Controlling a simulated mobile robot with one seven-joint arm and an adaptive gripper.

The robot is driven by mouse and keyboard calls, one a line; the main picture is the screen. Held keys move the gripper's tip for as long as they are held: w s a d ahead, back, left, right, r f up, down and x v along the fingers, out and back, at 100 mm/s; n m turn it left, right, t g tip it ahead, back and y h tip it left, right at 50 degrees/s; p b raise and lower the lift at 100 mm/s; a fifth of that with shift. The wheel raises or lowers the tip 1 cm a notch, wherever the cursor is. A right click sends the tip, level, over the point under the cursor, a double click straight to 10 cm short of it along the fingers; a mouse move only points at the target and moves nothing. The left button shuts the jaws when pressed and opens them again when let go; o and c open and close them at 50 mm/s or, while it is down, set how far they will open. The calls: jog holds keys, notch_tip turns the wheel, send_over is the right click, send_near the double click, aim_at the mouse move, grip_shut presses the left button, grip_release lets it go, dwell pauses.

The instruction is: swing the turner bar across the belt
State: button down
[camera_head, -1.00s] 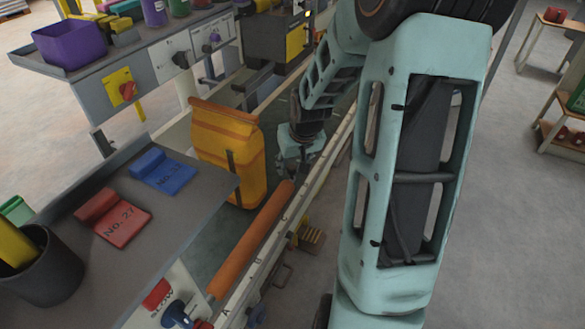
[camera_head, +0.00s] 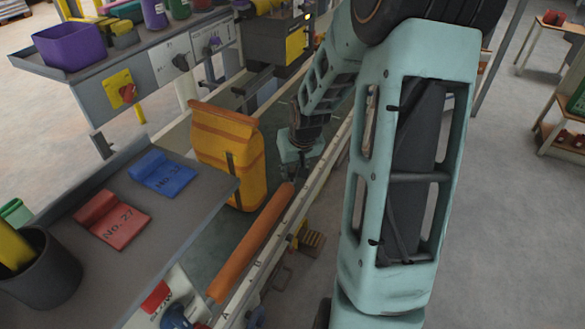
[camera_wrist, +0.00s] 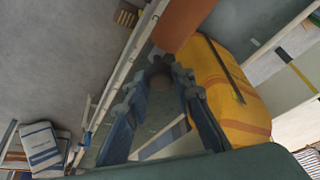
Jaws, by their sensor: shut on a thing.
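The turner bar (camera_head: 252,242) is an orange-brown roller. It lies lengthwise near the right side of the belt, its far end by my gripper (camera_head: 298,172). In the wrist view, the bar (camera_wrist: 185,22) shows at the top, just beyond the fingertips. My gripper (camera_wrist: 161,77) is shut there on a small rounded part at the bar's end, partly hidden between the fingers. A yellow-orange sack (camera_head: 228,160) stands upright on the belt (camera_head: 205,255), left of the bar; it also shows in the wrist view (camera_wrist: 228,90).
A pale rail (camera_head: 270,255) edges the belt's right side.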

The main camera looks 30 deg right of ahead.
jog(key=w+a+n+y, duration=0.1)
jog(key=w+a+n, duration=0.2)
jog(key=w+a, duration=0.3)
jog(key=w+a+n+y, duration=0.1)
jog(key=w+a+n, duration=0.2)
jog(key=a, duration=1.2)
jog(key=w+a+n+g+y, duration=0.1)
jog(key=w+a+n, duration=0.2)
jog(key=w+a, duration=0.6)
jog(key=shift+w+a, duration=0.25)
jog(key=shift+a, duration=0.95)
jog(key=c, duration=1.7)
grip_release()
jog(key=v, duration=1.2)
jog(key=shift+d, duration=0.2)
